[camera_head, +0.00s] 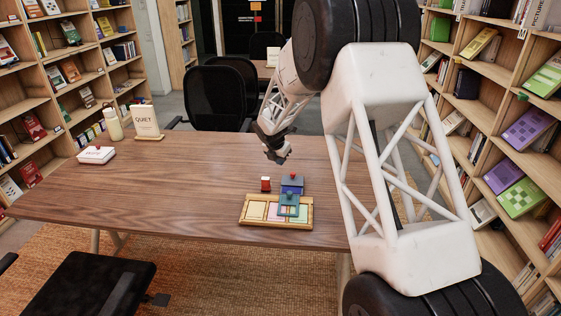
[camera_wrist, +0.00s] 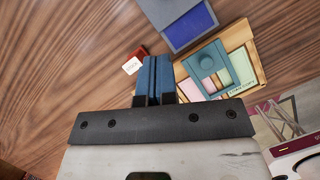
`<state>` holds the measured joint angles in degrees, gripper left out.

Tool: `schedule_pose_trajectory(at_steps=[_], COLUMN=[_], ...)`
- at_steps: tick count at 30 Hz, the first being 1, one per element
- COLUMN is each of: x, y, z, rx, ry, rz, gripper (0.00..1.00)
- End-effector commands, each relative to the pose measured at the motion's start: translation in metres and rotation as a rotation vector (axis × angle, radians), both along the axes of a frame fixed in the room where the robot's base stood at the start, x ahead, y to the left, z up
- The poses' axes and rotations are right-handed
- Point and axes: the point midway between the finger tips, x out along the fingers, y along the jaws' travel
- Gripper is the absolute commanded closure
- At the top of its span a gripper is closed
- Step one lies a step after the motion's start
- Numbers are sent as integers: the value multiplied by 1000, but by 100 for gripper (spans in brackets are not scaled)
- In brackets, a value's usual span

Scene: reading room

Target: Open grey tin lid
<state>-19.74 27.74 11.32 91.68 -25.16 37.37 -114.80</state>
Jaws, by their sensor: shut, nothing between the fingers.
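The small grey tin (camera_head: 292,187) stands on the table behind the wooden tray, with a red knob showing at its top in the head view. In the wrist view, part of a grey box with a blue face (camera_wrist: 188,27), seemingly this tin, is cut off by the top edge. I cannot tell whether its lid sits fully closed. My gripper (camera_head: 280,157) is above the table, behind and slightly left of the tin, apart from it. In the wrist view, the blue fingers of my gripper (camera_wrist: 152,60) are together with nothing between them.
A small red block (camera_head: 265,184) stands left of the tin. A white box (camera_head: 96,156), bottle (camera_head: 113,124) and QUIET sign (camera_head: 146,121) stand far left. The table's middle is clear.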

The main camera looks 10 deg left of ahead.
Motion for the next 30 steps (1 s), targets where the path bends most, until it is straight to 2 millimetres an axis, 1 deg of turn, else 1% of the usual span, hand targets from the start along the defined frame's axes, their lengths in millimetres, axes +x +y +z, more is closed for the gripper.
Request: schedule_pose_trajectory(at_steps=[2, 3, 8, 9, 12, 17, 30], x=[0, 0, 1, 2, 5, 14, 45], y=[0, 0, -1, -2, -4, -10, -32], z=[0, 0, -1, -1, -3, -7, -20], rx=[0, 0, 9, 15, 38, 100, 303], ry=[0, 0, 1, 1, 3, 6, 28], rz=[0, 0, -26, -44, -115, -310, -1081], gripper=[100, 94, 69, 63, 50, 50, 50])
